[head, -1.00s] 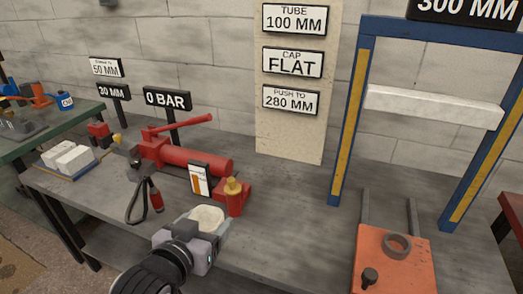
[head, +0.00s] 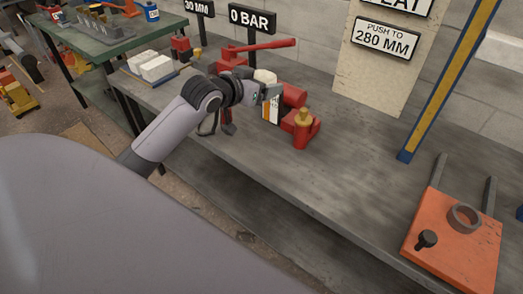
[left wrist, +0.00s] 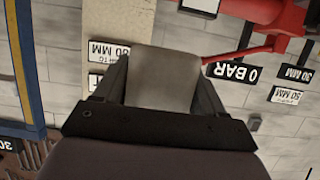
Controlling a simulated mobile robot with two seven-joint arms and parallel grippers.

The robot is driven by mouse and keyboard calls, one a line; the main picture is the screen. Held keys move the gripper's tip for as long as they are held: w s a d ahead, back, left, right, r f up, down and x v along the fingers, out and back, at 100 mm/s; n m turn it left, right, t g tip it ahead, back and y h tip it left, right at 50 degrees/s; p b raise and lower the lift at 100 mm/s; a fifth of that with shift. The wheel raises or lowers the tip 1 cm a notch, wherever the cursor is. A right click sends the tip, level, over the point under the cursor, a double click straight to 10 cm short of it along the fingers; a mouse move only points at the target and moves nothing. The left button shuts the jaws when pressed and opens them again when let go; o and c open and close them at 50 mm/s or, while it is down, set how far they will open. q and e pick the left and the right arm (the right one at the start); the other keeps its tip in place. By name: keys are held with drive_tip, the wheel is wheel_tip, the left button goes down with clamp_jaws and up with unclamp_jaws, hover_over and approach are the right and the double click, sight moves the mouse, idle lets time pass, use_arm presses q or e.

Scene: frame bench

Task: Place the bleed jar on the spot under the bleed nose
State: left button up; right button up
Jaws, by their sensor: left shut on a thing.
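The bleed jar is a pale cream block-like thing (head: 265,76); it fills the middle of the left wrist view (left wrist: 163,78). My left gripper (head: 262,92) is shut on it, with a dark finger on either side (left wrist: 163,95). It holds the jar before the red pump (head: 292,95), left of the red block with a brass cap (head: 303,122). The arm and jar cover part of the pump. I cannot make out the bleed nose or the spot under it. The jar looks raised above the bench. My right gripper is not in view.
A white and orange card (head: 270,108) stands just below the gripper. A dark hose with a red end (head: 227,122) hangs by the bench's front edge. The "0 BAR" sign (head: 252,18) stands behind. The bench top (head: 350,160) is clear up to the orange plate (head: 455,245).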

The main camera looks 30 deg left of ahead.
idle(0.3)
use_arm(q)
drive_tip(key=b, duration=0.2)
hover_over(261, 150)
wheel_tip(261, 150, down, 16)
drive_tip(key=shift+w+r, duration=0.1)
drive_tip(key=shift+w, duration=0.05)
drive_tip(key=shift+f, duration=1.85)
drive_tip(key=shift+f, duration=0.1)
drive_tip(key=o, duration=1.1)
drive_tip(key=shift+c, duration=0.2)
drive_tip(key=shift+f+b, duration=0.1)
drive_tip(key=shift+b, duration=0.2)
